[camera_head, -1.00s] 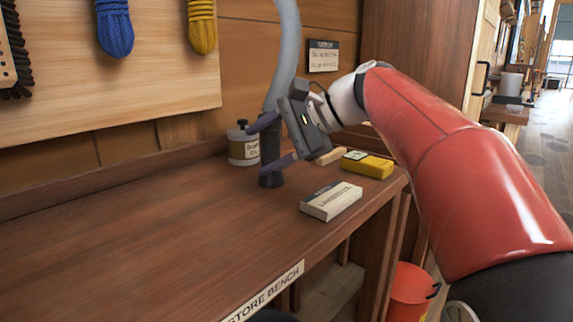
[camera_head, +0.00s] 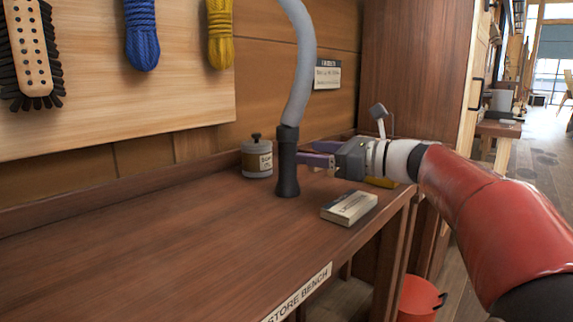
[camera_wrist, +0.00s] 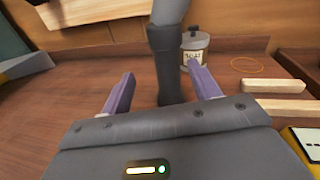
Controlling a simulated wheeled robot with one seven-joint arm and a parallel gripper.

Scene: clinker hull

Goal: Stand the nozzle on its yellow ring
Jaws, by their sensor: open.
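The nozzle (camera_head: 287,172) is a black cylinder on the end of a grey hose (camera_head: 302,60). It stands upright on the bench in the head view. The wrist view shows the nozzle (camera_wrist: 167,65) between the lines of my fingers. The thin yellow ring (camera_wrist: 247,66) lies on the bench right of the nozzle in the wrist view, with bare wood inside it. I cannot make it out in the head view. My gripper (camera_head: 308,154) is open and level, just right of the nozzle. Its purple fingers point at the nozzle; I cannot tell whether they touch it.
A lidded grey tin (camera_head: 257,158) stands left of and behind the nozzle. A pale labelled box (camera_head: 349,207) lies at the front right. Pale wooden bars (camera_wrist: 270,86) and a yellow device (camera_wrist: 305,142) lie on the right in the wrist view. The bench's left (camera_head: 120,250) is clear.

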